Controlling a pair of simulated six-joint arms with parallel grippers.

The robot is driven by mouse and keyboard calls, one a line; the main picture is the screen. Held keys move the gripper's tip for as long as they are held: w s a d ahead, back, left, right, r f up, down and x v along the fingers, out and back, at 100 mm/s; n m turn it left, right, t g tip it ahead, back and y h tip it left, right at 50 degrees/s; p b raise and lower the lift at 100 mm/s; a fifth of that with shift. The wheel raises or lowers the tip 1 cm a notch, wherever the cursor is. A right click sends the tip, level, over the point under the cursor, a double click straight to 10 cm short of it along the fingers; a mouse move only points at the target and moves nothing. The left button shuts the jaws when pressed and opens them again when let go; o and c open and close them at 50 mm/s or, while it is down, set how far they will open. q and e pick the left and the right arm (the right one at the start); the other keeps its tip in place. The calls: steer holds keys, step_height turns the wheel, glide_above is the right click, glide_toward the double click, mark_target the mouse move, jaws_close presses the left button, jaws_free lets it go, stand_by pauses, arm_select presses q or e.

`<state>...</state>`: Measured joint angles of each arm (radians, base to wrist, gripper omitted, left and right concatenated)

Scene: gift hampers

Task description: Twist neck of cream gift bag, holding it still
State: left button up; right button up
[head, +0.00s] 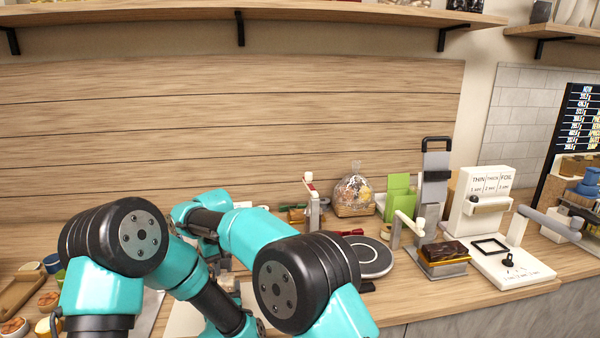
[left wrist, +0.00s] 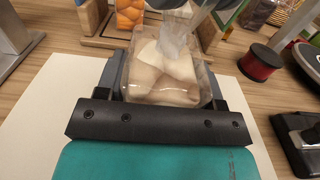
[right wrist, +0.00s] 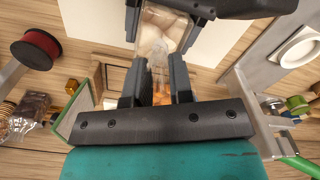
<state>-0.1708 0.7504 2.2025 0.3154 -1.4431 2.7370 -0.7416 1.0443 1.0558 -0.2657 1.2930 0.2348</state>
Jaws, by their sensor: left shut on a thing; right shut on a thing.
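The cream gift bag (left wrist: 165,75) is a clear bag with cream contents, standing on a white sheet (left wrist: 55,110). In the left wrist view my left gripper (left wrist: 170,92) is shut on its body, a finger on each side. In the right wrist view my right gripper (right wrist: 155,80) is shut on the gathered clear neck (right wrist: 158,62) above the body. The bag's body (right wrist: 160,25) shows beyond those fingers. In the head view my arms hide the bag and both grippers.
A red ribbon spool (left wrist: 260,62) stands right of the bag. A wooden frame (left wrist: 210,35) is behind it. A round dark plate (head: 362,258), a wrapped hamper (head: 353,192) and a sealer (head: 440,255) stand to the right on the counter.

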steer(key=shift+n, duration=1.4)
steer(key=o, duration=0.7)
steer(key=shift+r, duration=0.1)
steer(key=shift+r, duration=3.4)
steer(key=shift+r, duration=0.1)
steer(key=shift+r, duration=3.7)
